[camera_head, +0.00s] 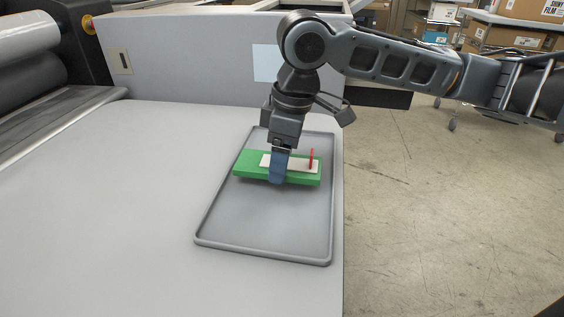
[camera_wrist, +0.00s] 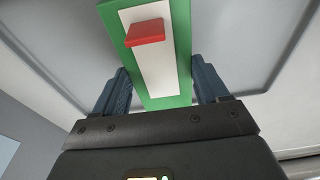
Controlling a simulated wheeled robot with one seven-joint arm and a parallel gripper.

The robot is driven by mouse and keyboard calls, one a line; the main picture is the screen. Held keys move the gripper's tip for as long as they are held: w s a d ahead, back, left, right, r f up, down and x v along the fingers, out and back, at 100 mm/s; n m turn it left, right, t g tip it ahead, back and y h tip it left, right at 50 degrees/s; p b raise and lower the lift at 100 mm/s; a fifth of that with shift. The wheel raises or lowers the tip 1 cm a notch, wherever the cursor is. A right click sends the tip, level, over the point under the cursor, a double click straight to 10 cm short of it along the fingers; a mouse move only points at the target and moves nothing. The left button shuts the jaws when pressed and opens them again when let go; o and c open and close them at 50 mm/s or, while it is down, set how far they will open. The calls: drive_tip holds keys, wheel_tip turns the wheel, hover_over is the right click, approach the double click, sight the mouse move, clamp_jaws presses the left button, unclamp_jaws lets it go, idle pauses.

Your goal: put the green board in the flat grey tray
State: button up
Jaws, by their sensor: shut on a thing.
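The green board (camera_head: 250,170) has a pale panel on top and a small red upright piece near its right end. In the head view it is over the far half of the flat grey tray (camera_head: 265,240); whether it touches the tray floor I cannot tell. My gripper (camera_head: 279,170) points down and is shut across the board's width. In the wrist view, the blue fingers (camera_wrist: 162,90) are on both sides of the green board (camera_wrist: 183,60), with the red piece toward the top. The far finger is hidden in the head view.
The tray lies on a light grey table (camera_head: 130,200), close to its right edge. A low grey wall (camera_head: 190,60) stands behind it. A machine with rollers (camera_head: 30,70) is at the far left. The table left of the tray is clear.

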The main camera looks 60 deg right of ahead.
drive_tip(key=shift+f, duration=0.9)
drive_tip(key=shift+f, duration=0.15)
drive_tip(key=o, duration=1.1)
drive_tip(key=shift+c, duration=0.2)
wheel_tip(320, 180, up, 12)
drive_tip(key=s+p, duration=0.1)
drive_tip(key=shift+s+d, duration=0.3)
drive_tip(key=shift+s, duration=0.05)
